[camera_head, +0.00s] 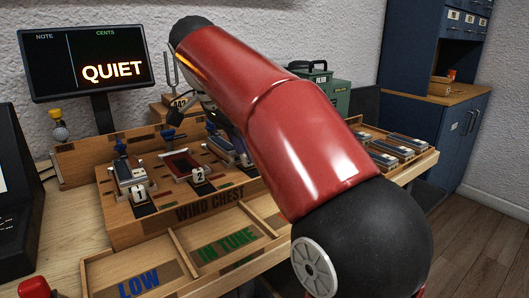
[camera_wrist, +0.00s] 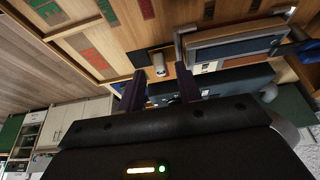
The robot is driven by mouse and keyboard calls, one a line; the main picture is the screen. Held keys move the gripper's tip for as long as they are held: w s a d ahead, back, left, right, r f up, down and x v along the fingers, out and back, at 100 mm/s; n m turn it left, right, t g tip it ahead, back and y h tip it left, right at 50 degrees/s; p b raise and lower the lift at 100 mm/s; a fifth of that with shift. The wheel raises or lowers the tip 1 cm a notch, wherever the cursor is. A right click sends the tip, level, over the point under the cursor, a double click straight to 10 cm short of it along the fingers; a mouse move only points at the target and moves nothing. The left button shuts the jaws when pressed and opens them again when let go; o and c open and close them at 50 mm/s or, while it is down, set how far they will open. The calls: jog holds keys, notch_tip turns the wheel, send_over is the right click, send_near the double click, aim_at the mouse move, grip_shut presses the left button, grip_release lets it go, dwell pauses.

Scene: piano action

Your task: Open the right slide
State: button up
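The wooden wind chest (camera_head: 150,222) carries slides in a row. The left one, marked 1 (camera_head: 131,176), is pale. The middle one, marked 2 (camera_head: 182,166), has a dark red top. A third, blue-grey one (camera_head: 222,149) at the right is partly hidden by my red arm; it seems to be the right slide. In the wrist view, a blue-grey block with a metal frame (camera_wrist: 232,42) lies beyond my gripper (camera_wrist: 160,88), right of centre. My fingers are apart, with a small pale peg (camera_wrist: 159,66) just beyond the gap. Contact cannot be told.
Wooden trays marked LOW (camera_head: 138,283) and IN TUNE (camera_head: 226,242) lie in front of the chest. A display reading QUIET (camera_head: 88,56) stands behind at left. A green case (camera_head: 325,92) and a tray of several blocks (camera_head: 420,160) are at right.

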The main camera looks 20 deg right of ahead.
jog(key=shift+d+f, duration=0.2)
jog(key=shift+f, duration=0.4)
jog(key=shift+w, duration=0.1)
grip_shut()
